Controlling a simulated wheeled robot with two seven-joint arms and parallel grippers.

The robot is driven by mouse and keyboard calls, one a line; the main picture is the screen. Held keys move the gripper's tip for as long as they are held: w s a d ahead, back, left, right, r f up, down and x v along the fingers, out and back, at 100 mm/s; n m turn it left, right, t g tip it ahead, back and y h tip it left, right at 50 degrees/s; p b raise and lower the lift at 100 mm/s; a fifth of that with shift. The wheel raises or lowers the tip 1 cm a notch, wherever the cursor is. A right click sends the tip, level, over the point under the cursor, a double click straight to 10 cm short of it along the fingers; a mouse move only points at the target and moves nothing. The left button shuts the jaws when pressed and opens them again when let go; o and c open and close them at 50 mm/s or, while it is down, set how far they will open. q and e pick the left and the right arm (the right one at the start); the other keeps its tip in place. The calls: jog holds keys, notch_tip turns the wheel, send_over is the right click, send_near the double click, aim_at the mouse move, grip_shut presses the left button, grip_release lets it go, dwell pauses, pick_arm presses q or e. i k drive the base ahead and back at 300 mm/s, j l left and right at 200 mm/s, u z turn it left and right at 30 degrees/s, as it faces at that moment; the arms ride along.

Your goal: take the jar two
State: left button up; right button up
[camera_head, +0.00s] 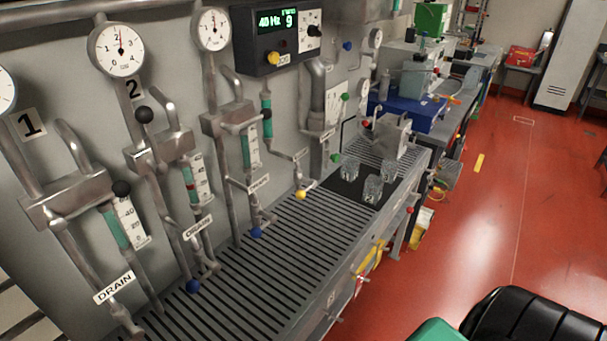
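Three clear glass jars stand close together and upright on a black patch (343,187) at the far end of the grated bench. One jar (350,169) is at the left, one jar (372,189) is nearest, and one jar (388,171) is at the right. I see no readable number on them, so I cannot tell which is jar two. Neither of my grippers shows in the head view.
The slatted bench (270,262) runs along a grey wall with gauges, pipes and valves, including a pipe marked DRAIN (113,287). A grey metal box (393,135) stands just behind the jars. Red floor (490,215) lies open to the right. A black rounded object (535,318) is at bottom right.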

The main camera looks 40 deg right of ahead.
aim_at(373, 190)
jog(key=l+u, duration=0.35)
jog(key=l, duration=0.5)
jog(key=l+u, duration=0.4)
jog(key=l, duration=0.45)
jog(key=k+l+u, duration=0.1)
jog(key=l+u, duration=0.25)
jog(key=l, duration=0.5)
